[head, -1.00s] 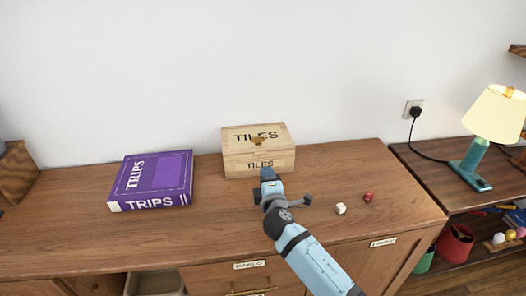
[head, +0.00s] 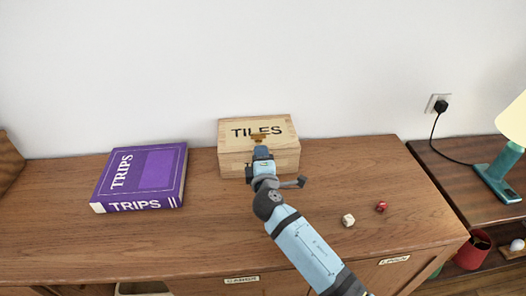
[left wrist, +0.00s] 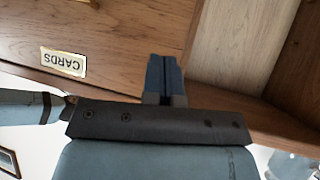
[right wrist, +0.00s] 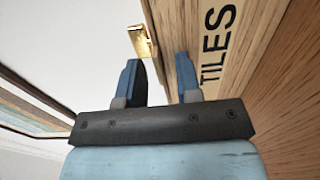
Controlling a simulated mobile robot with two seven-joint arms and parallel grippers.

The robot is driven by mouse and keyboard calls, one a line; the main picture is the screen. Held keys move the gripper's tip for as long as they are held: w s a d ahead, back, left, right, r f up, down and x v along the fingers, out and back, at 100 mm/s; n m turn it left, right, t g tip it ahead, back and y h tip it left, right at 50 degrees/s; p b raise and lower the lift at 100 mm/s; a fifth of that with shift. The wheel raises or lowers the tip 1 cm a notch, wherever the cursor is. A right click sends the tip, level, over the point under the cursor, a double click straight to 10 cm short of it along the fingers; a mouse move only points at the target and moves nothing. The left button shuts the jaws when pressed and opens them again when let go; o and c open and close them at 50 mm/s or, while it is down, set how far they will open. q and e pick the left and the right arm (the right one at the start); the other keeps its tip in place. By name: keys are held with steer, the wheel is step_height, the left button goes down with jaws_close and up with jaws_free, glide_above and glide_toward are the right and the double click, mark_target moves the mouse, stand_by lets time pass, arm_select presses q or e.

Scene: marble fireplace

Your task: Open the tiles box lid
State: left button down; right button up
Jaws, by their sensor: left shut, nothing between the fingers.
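The wooden tiles box (head: 230,163) stands at the back of the cabinet top, its lid (head: 237,130) closed. A small brass tab (head: 259,137) sits at the lid's front edge; it shows in the right wrist view (right wrist: 139,42). My right gripper (head: 262,150) is in front of the box, its fingertips just below the tab. In the right wrist view its fingers (right wrist: 160,75) are apart with nothing between them; the tab is beyond them. My left gripper (left wrist: 164,75) is shut and empty, low by the cabinet front near the CARDS label (left wrist: 63,62).
A purple TRIPS book (head: 150,170) lies left of the box. A white die (head: 348,220) and a red die (head: 381,207) lie right of my right arm. A lamp (head: 500,170) stands on the shelf at the right. The cabinet top (head: 210,225) between book and arm is clear.

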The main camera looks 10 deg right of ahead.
steer(key=shift+c, duration=0.5)
arm_select(q)
steer(key=shift+d+r, duration=0.1)
steer(key=shift+d, duration=0.15)
arm_select(e)
jaws_close()
arm_select(q)
steer(key=shift+r, duration=0.1)
arm_select(e)
steer(key=shift+r, duration=0.15)
